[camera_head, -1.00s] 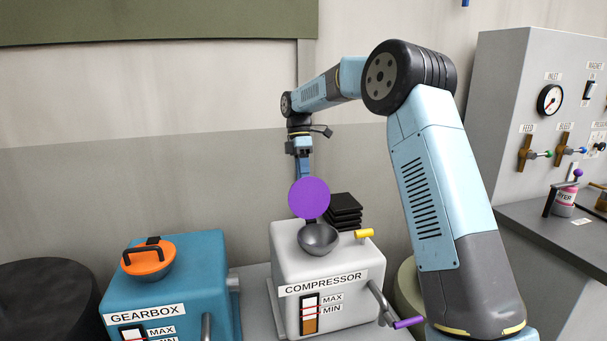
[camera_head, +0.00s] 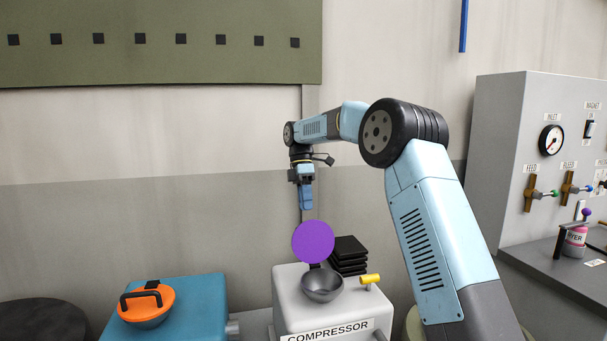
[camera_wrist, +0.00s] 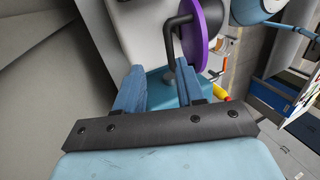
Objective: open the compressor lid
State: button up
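The compressor (camera_head: 300,300) is a white box at the lower centre of the head view, with a dark bowl-shaped opening (camera_head: 322,287) on top. Its round purple lid (camera_head: 313,242) stands upright behind the bowl, swung up off it. In the wrist view the lid (camera_wrist: 207,35) shows edge-on at the top, with its black handle (camera_wrist: 171,40). My gripper (camera_head: 306,207) points down just above the lid in the head view. In the wrist view its two blue fingers (camera_wrist: 159,72) are apart. The handle lies near the right fingertip; I cannot tell whether they touch.
A blue gearbox (camera_head: 200,300) with an orange lid (camera_head: 150,304) stands to the left. A yellow plug (camera_head: 370,279) sits on the compressor, and black stacked plates (camera_head: 348,255) stand behind it. A grey control panel (camera_head: 510,150) is at the right.

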jog(key=v, duration=0.9)
jog(key=shift+s+r, duration=0.2)
jog(key=shift+s, duration=0.1)
jog(key=shift+d, duration=0.1)
